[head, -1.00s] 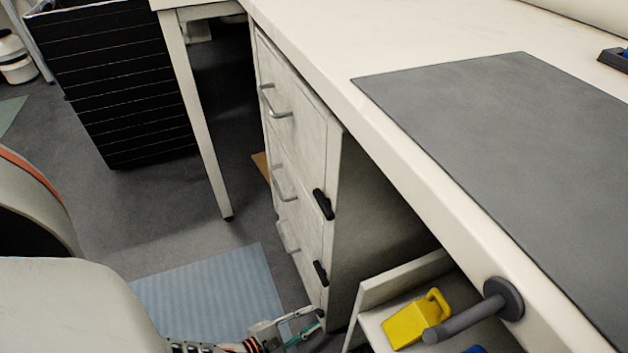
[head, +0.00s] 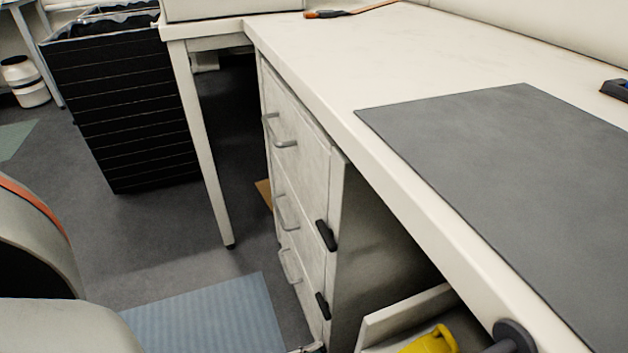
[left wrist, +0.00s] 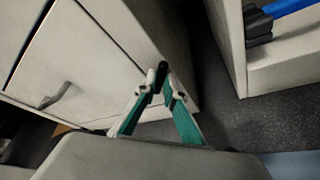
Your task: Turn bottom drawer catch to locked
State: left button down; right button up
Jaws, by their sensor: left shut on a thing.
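The pale drawer cabinet (head: 300,170) stands under the bench, with several grey bar handles and two black catches, an upper one (head: 326,235) and a lower one (head: 323,305), along its right side in the head view. In the left wrist view, the teal-and-white fingers of my left gripper (left wrist: 160,82) close on a dark catch (left wrist: 161,70) at the cabinet's corner edge. The fingers hide part of this catch, so I cannot tell its exact angle. In the head view only a sliver of this gripper shows at the bottom edge. My right gripper is out of view.
An open compartment (head: 405,315) with a yellow object (head: 432,342) lies right of the cabinet. A dark round-ended bar (head: 513,336) sticks out from the bench front. A table leg (head: 205,150) and black crate (head: 120,110) stand left. A blue mat (head: 210,315) covers floor.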

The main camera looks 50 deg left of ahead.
pick_arm(q)
jog(key=shift+f+m+t+y, duration=0.15)
jog(key=shift+m+t+y, duration=0.35)
jog(key=shift+m, duration=0.5)
jog(key=c, duration=2.1)
grip_release()
jog(key=shift+c, duration=0.2)
jog(key=shift+s, duration=0.1)
jog(key=v, duration=0.7)
jog(key=shift+s, duration=0.2)
